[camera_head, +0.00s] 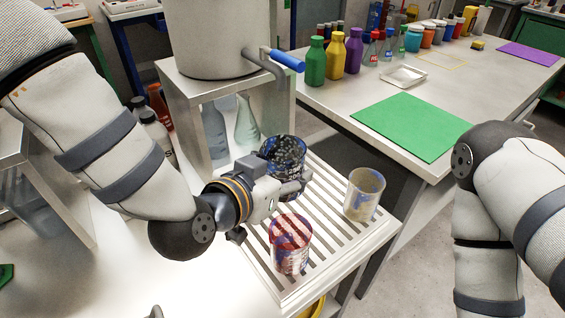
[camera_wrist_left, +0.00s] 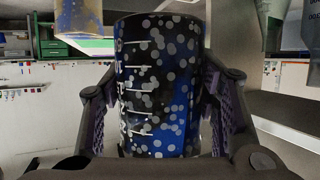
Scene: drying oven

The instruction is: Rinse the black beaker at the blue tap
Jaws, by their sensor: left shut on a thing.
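The black beaker (camera_head: 284,150), with blue patches, grey spots and white graduation marks, is in my left gripper (camera_head: 289,183). It looks upright, above the slatted rack, below the tap's spout. In the left wrist view the beaker (camera_wrist_left: 158,88) fills the middle, with a finger on each side of it (camera_wrist_left: 160,110). The blue tap (camera_head: 287,61) has a blue handle and a grey curved spout on the big metal tank (camera_head: 212,40). No water stream shows. My right gripper is out of frame; only part of my right arm shows at the right.
On the slatted rack (camera_head: 335,228) stand a red-stained beaker (camera_head: 290,250) and a beige beaker with blue patches (camera_head: 364,195). Glass flasks (camera_head: 246,122) stand under the tank. The right-hand table holds a green mat (camera_head: 412,125), a white tray (camera_head: 403,76) and several bottles (camera_head: 335,58).

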